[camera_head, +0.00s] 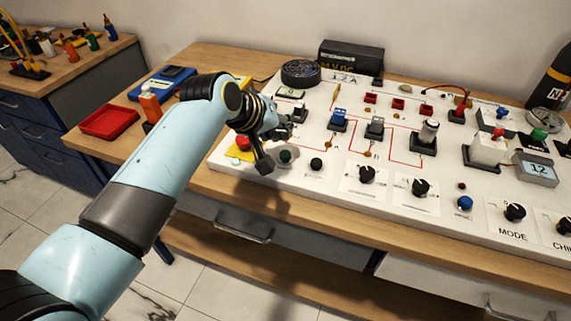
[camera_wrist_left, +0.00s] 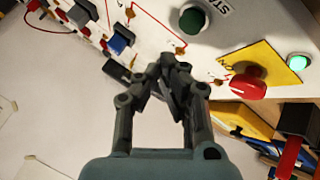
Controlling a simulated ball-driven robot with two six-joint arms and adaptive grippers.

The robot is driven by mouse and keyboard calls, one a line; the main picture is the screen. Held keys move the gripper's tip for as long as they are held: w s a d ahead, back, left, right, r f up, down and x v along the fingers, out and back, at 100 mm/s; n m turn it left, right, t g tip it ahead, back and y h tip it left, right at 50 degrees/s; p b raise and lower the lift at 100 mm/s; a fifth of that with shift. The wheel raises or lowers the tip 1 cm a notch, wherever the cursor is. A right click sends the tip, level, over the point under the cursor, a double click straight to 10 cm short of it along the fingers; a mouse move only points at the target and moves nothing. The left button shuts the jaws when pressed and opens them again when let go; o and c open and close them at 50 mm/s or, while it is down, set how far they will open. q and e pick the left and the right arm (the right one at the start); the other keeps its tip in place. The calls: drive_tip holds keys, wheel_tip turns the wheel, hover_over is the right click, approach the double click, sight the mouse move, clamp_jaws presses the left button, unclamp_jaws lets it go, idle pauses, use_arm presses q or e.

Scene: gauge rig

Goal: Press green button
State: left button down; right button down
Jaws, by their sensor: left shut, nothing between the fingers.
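The green button (camera_head: 285,156) is a dark green round cap near the front left of the white panel (camera_head: 330,185). In the left wrist view the green button (camera_wrist_left: 193,18) sits at the top, beside partly visible lettering. My left gripper (camera_head: 287,130) is over the panel's left part, close to the green button in the picture. In the left wrist view my left gripper (camera_wrist_left: 166,66) is shut and empty, its fingertips below the button in the picture and apart from it. The exact height over the panel is hard to tell. My right gripper is not in view.
Switches (camera_head: 338,119) stand behind. A red tray (camera_head: 109,122) lies on the wooden table.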

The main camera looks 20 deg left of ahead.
sight(283, 152)
use_arm(q)
wheel_tip(283, 152, down, 2)
drive_tip(key=shift+f+b, duration=0.15)
drive_tip(key=shift+b, duration=0.2)
idle(1.1)
drive_tip(key=shift+f, duration=0.4)
drive_tip(key=shift+f, duration=0.15)
idle(0.4)
